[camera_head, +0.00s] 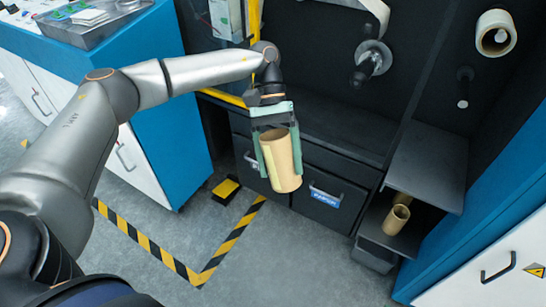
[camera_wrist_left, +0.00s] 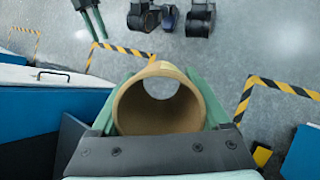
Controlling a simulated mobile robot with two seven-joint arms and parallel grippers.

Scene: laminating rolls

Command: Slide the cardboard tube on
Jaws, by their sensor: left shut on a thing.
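My left gripper (camera_head: 271,135) is shut on a brown cardboard tube (camera_head: 285,165), its green fingers on either side of the tube. The tube is held in the air in front of the dark machine, tilted, with an open end up. In the left wrist view the tube (camera_wrist_left: 160,126) sits between the fingers and I see through its bore. A grey spindle (camera_head: 369,63) juts from the machine's back panel, right of and apart from the tube. Green fingers (camera_wrist_left: 92,18), likely of my right gripper, show partly at the wrist view's top left edge.
A wound roll (camera_head: 496,33) hangs at the upper right, with a smaller peg (camera_head: 463,90) below. Another cardboard tube (camera_head: 396,219) lies on a low shelf at right. A blue-sided cabinet (camera_head: 165,125) stands at left.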

